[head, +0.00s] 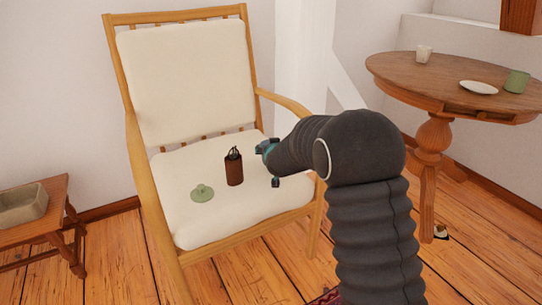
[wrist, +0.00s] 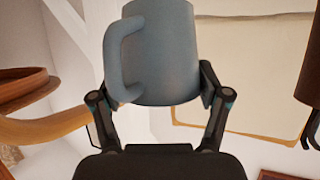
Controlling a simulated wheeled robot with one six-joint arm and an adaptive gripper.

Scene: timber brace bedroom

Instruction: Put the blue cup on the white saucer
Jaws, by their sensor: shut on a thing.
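The blue cup (wrist: 165,55), grey-blue with a handle on its left side, is held between the fingers of my gripper (wrist: 158,88) in the wrist view. The gripper is shut on it.
On the cushioned chair (head: 185,75) are a brown holder (head: 234,170) and a green lid-like object (head: 202,192). A low stool (head: 55,215) with a tray stands left.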

